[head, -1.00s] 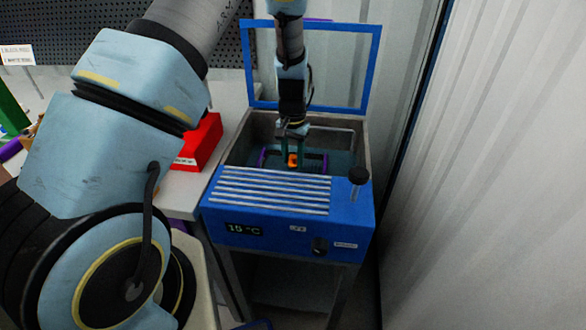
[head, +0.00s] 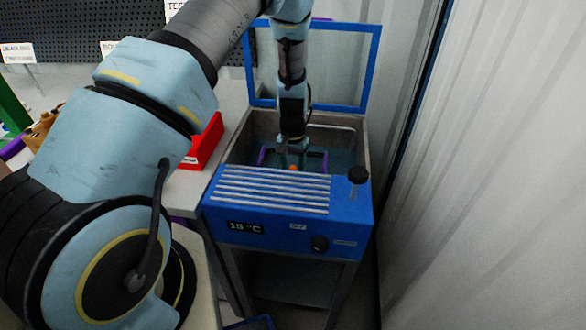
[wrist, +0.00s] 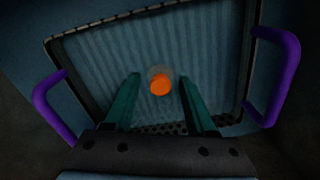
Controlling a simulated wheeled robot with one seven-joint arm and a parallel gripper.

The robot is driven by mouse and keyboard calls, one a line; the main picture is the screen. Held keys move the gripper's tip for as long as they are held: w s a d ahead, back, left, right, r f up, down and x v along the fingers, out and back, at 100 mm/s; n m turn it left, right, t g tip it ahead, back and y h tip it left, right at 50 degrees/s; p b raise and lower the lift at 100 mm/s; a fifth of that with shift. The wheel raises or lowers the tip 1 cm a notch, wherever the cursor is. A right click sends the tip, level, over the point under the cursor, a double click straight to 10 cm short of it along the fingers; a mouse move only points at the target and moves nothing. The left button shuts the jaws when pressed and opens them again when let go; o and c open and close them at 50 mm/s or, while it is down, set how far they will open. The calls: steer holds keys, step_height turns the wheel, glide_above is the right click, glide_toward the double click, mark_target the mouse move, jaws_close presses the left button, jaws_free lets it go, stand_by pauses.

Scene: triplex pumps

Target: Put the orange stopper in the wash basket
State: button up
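The orange stopper (wrist: 160,85) shows in the wrist view between my fingertips, with a gap to each finger; a greyish round part shows at its upper edge. In the head view only a little of the stopper (head: 293,168) shows. My gripper (wrist: 160,80) is open and points down into the wash basket (wrist: 248,60). The basket has a ribbed floor, a dark rim and purple handles. In the head view the basket (head: 325,160) sits inside the blue washer, mostly hidden by its front panel. I cannot tell whether the stopper touches the basket floor. My gripper (head: 291,152) is low in the tank.
The blue washer (head: 290,222) has its lid frame (head: 373,68) raised behind my arm. A black knob (head: 358,175) stands on its front right. A red bin (head: 203,145) is on the bench to the left. A corrugated wall (head: 480,180) is close on the right.

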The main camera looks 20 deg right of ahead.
mark_target(293, 167)
steer(key=shift+o, duration=1.2)
steer(key=shift+r, duration=0.1)
step_height(293, 167, up, 12)
steer(key=b, duration=0.3)
steer(key=shift+b, duration=0.3)
